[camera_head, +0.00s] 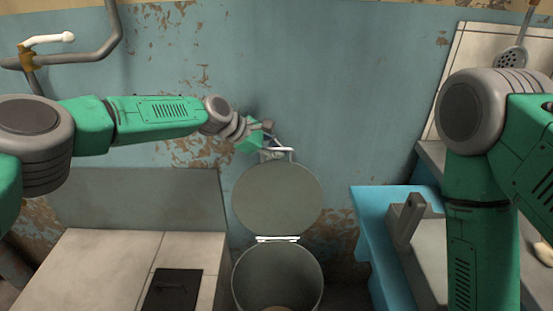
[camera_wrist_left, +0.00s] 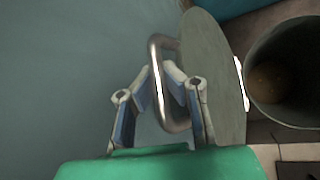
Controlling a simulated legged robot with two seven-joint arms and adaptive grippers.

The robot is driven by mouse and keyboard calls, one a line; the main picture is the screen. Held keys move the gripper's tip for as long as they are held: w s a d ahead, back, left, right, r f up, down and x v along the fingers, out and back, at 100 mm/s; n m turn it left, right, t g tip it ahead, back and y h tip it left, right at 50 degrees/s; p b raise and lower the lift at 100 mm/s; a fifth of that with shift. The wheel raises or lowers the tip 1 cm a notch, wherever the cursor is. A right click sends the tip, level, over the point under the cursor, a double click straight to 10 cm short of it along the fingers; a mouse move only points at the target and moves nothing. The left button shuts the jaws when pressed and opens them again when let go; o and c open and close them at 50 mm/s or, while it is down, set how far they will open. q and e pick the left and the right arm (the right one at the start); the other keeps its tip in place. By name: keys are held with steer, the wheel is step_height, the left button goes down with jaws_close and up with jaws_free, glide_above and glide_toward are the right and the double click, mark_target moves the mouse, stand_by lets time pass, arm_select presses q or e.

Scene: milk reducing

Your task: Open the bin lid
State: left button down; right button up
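The bin (camera_head: 237,285) stands on the floor at lower middle of the head view, its mouth open. Its round grey lid (camera_head: 277,200) is raised upright behind the mouth, on a pale hinge (camera_head: 277,239). In the left wrist view the lid (camera_wrist_left: 215,75) is seen nearly edge-on beside the bin (camera_wrist_left: 285,110). In the head view the left gripper (camera_head: 268,138) is at the lid's top. My right gripper is out of view.
A tiled counter with a dark hatch (camera_head: 172,291) is left of the bin. A blue bench (camera_head: 372,240) with a grey tray is to the right. The peeling blue wall (camera_head: 330,100) is close behind the lid. A pipe runs at upper left.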

arm_select(q)
steer(key=shift+w+d+r, duration=0.1)
steer(key=shift+w+r, duration=0.4)
steer(key=shift+r, duration=0.15)
steer(key=c, duration=1.6)
jaws_free()
steer(key=shift+s, duration=0.1)
steer(key=v, duration=1.1)
steer(key=shift+s+a, duration=0.25)
steer(key=shift+a, duration=0.15)
